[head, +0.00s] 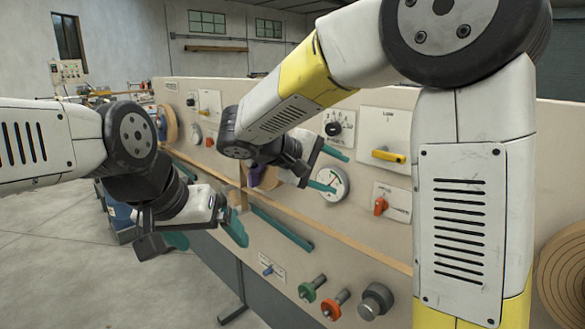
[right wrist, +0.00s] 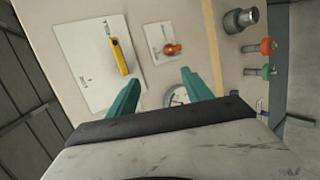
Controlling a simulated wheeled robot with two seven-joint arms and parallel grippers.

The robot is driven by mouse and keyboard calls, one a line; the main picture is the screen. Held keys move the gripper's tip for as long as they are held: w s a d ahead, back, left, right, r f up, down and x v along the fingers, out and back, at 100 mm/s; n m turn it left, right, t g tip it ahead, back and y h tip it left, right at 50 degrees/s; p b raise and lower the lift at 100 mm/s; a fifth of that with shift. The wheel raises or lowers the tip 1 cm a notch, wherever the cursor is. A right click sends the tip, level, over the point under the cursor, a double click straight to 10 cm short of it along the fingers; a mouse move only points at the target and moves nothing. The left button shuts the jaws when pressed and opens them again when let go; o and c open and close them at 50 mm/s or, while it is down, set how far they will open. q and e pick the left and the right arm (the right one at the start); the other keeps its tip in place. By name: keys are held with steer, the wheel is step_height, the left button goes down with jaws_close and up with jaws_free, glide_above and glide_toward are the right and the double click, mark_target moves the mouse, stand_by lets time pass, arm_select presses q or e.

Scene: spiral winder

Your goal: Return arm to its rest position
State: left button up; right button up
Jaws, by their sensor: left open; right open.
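My right gripper (head: 330,170) is in front of the beige panel (head: 360,235), its two teal fingers spread and nothing between them. In the right wrist view the open right gripper (right wrist: 161,78) points at the panel, with a round dial partly hidden between the fingers. My left gripper (head: 206,237) hangs lower and to the left, in front of the panel's left part. Its teal fingers are apart and empty. My right arm reaches in from the right across the head view.
The panel carries a yellow handle (head: 388,156), an orange knob (head: 380,206), a gauge (head: 332,184), a black knob (head: 333,129), and green (head: 310,288) and red (head: 335,304) handles lower down. A wound coil (head: 565,272) stands at right. Concrete floor (head: 60,260) is clear at left.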

steer(key=s+d+f+m+g+y, duration=0.25)
steer(key=s+d+f+y, duration=0.25)
steer(key=s+d, duration=0.35)
steer(key=s+a+m+t+y, duration=0.2)
steer(key=s+a+m+y, duration=0.1)
steer(key=s+y, duration=0.4)
steer(key=shift+s+m, duration=0.55)
steer(key=shift+s, duration=0.95)
steer(key=shift+a+r, duration=0.1)
